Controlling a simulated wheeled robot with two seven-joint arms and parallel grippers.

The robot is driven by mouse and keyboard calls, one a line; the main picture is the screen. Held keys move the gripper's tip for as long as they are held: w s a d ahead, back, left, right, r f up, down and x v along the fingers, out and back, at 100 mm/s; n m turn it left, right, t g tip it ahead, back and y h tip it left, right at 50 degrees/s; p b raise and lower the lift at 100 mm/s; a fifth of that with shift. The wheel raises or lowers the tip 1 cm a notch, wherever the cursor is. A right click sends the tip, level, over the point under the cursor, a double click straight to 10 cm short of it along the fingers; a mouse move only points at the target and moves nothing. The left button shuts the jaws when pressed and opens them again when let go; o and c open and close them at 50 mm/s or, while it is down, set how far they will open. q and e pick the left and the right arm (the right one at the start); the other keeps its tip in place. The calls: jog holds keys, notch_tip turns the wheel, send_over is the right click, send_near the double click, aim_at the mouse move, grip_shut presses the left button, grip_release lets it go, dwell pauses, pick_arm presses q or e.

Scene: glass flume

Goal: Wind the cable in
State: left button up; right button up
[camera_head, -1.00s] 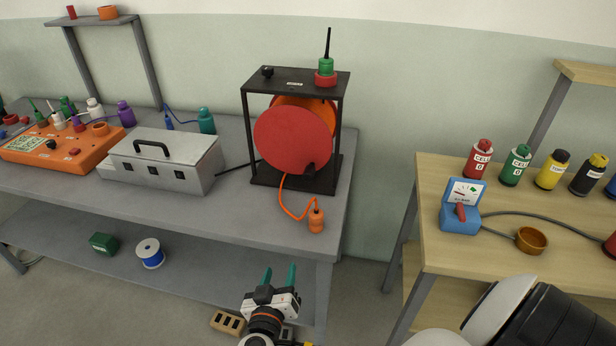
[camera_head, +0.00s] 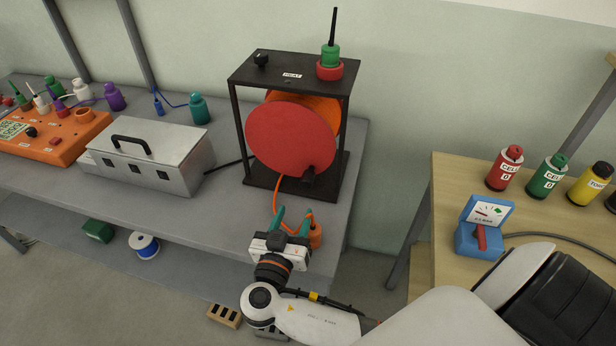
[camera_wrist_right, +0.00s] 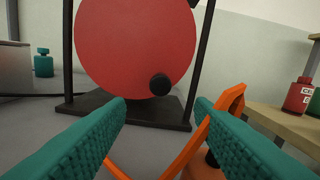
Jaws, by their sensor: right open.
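The cable reel has a red disc (camera_head: 290,138) with a dark crank knob (camera_head: 308,174) low on its face, and orange shows behind the disc. In the right wrist view the disc (camera_wrist_right: 137,40) fills the top and the knob (camera_wrist_right: 160,84) lies ahead, between my fingers. The orange cable (camera_head: 287,190) runs down from the reel to an orange plug (camera_head: 316,237) at the bench's front edge. My right gripper (camera_head: 292,214) is open and empty, short of the knob and beside the plug. The cable (camera_wrist_right: 185,155) passes close to its right finger; contact cannot be told. My left gripper is out of view.
A black frame (camera_head: 238,130) surrounds the reel, with a green and red beacon (camera_head: 330,60) on top. A grey metal box (camera_head: 150,150) and an orange panel (camera_head: 60,140) stand left on the grey bench. A wooden bench (camera_head: 440,200) with a blue meter (camera_head: 482,235) stands right.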

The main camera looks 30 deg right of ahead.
aim_at(305, 187)
jog(key=p+x, duration=0.2)
jog(key=x, duration=0.7)
jog(key=shift+w+d+r, duration=0.15)
jog(key=shift+w+d, duration=0.05)
jog(key=shift+d, duration=0.1)
jog(key=shift+w+d, duration=0.2)
grip_shut()
